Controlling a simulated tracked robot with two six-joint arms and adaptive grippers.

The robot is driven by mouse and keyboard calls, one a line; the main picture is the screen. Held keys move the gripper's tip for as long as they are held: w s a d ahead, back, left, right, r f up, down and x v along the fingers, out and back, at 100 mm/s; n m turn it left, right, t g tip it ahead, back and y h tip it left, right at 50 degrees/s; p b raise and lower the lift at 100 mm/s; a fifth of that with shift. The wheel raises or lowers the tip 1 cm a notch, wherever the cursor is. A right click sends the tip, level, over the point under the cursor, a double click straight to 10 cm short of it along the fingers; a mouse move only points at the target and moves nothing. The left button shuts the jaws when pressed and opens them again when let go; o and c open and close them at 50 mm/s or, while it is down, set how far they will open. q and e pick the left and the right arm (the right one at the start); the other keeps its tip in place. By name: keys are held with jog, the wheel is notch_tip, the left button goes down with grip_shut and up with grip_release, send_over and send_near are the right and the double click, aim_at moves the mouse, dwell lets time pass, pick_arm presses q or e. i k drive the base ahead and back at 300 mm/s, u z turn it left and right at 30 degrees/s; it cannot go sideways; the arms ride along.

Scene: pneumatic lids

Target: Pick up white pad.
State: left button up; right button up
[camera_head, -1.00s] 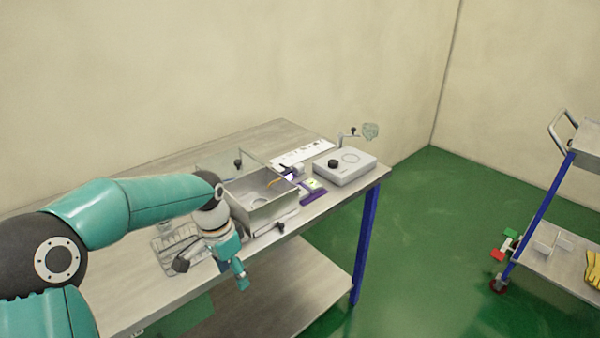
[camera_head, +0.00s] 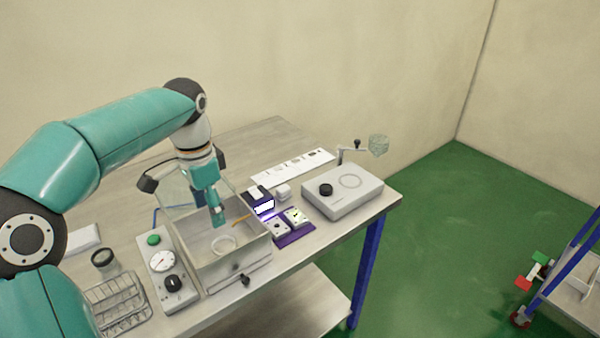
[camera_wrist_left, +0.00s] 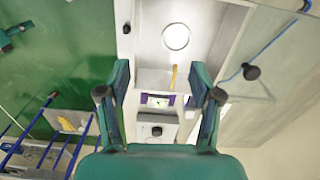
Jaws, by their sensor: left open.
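A round white disc (camera_head: 223,243) lies in the open metal box (camera_head: 240,272) on the table. It also shows in the left wrist view (camera_wrist_left: 176,37). A white block (camera_head: 82,238) lies at the table's left, partly behind my arm. A small white piece (camera_head: 283,191) stands right of the box. I cannot tell which of these is the white pad. My left gripper (camera_head: 218,220) points down over the box, apart from the disc in the wrist view. Its two fingers (camera_wrist_left: 160,82) are spread with nothing held between them. My right gripper is out of view.
A clear lid (camera_head: 175,187) stands raised behind the box. A control panel (camera_head: 166,270) and wire rack (camera_head: 115,303) are to its left. A purple mat (camera_head: 296,235) with small devices and a white stirrer-like unit (camera_head: 342,193) are to its right.

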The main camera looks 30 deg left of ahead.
aim_at(283, 192)
jog(key=i, duration=0.95)
